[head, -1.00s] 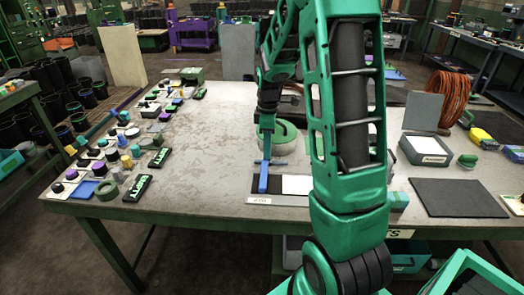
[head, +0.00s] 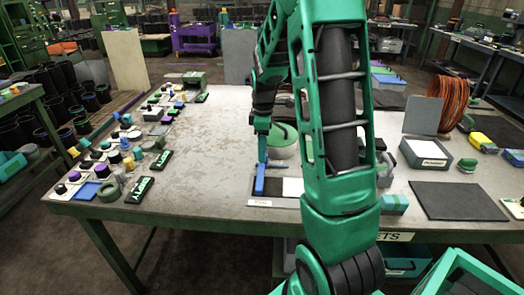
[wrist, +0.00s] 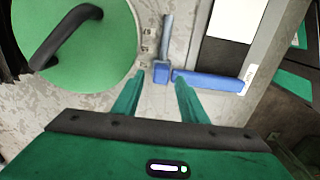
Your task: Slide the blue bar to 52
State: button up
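In the head view my gripper (head: 262,158) is just above the bar's far end. Small marks (wrist: 148,40) beside the rod are too small to read.
A green round lid (wrist: 80,45) with a dark handle is close to the left of my gripper. A white sheet (head: 292,187) lies right of the bar. Several small parts and black label blocks (head: 150,190) fill the table's left side. The table's middle left is clear.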

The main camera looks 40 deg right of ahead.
notch_tip(320, 180, up, 10)
jog(key=shift+r, duration=0.15)
dwell(0.3)
dwell(0.4)
jog(key=s+a+m, duration=0.4)
jog(key=s+m, duration=0.4)
jog(key=s, duration=0.6)
jog(key=s+a+m, duration=0.4)
jog(key=s+m, duration=0.3)
jog(key=s, duration=0.7)
jog(key=shift+s+f+m, duration=0.35)
jog(key=shift+s+m, duration=0.05)
jog(key=shift+a, duration=0.1)
jog(key=shift+w+f, duration=0.25)
jog(key=shift+w, duration=0.35)
